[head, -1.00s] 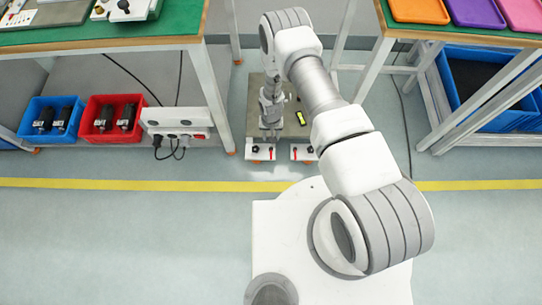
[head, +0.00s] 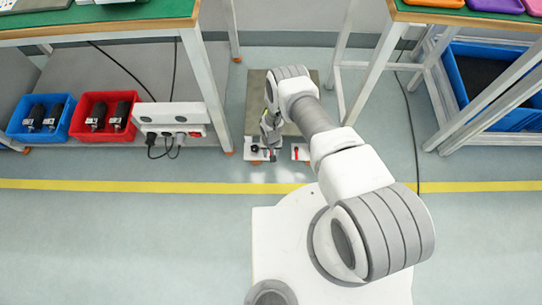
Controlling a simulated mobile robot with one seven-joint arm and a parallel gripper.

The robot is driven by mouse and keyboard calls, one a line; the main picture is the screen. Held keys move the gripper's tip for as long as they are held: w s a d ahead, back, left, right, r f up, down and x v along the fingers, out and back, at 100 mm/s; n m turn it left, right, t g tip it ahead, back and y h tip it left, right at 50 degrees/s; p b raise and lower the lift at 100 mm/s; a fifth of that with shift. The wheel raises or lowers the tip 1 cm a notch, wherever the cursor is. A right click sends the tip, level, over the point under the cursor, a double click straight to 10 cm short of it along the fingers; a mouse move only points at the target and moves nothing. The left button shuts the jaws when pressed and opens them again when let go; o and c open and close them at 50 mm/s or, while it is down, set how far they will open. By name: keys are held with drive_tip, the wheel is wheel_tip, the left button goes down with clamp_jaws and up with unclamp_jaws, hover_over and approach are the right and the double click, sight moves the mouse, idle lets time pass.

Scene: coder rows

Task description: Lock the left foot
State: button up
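The left foot (head: 257,157) is a small white plate with a dark knob and a red lever (head: 272,155), at the front left corner of a grey floor plate (head: 257,103). The right foot (head: 301,153) is a similar white plate with a red lever, partly hidden by my arm. My gripper (head: 268,142) points down just above and behind the left foot, near its red lever. Its fingers are small and partly covered by the wrist, so I cannot tell their opening or whether they touch the lever.
Green-topped benches stand left (head: 120,18) and right (head: 440,16), their legs flanking the floor plate. Red (head: 90,133) and blue (head: 30,138) bins and a socket box (head: 172,114) sit at left. Open floor lies in front, crossed by a yellow line (head: 120,185).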

drive_tip(key=shift+f, duration=0.45)
drive_tip(key=shift+c, duration=0.2)
clamp_jaws()
drive_tip(key=shift+d, duration=0.1)
drive_tip(key=n, duration=0.1)
drive_tip(key=d+n, duration=0.1)
drive_tip(key=n, duration=0.3)
drive_tip(key=shift+w+d, duration=0.15)
drive_tip(key=shift+d, duration=0.2)
drive_tip(key=shift+w+d+n, duration=0.15)
drive_tip(key=shift+d+n, duration=0.05)
drive_tip(key=shift+n, duration=0.6)
drive_tip(key=shift+w+d+n, duration=0.2)
drive_tip(key=shift+d+n, duration=0.05)
drive_tip(key=shift+n, duration=0.55)
drive_tip(key=shift+w+d+n, duration=0.15)
drive_tip(key=shift+d+n, duration=0.05)
drive_tip(key=shift+n, duration=0.6)
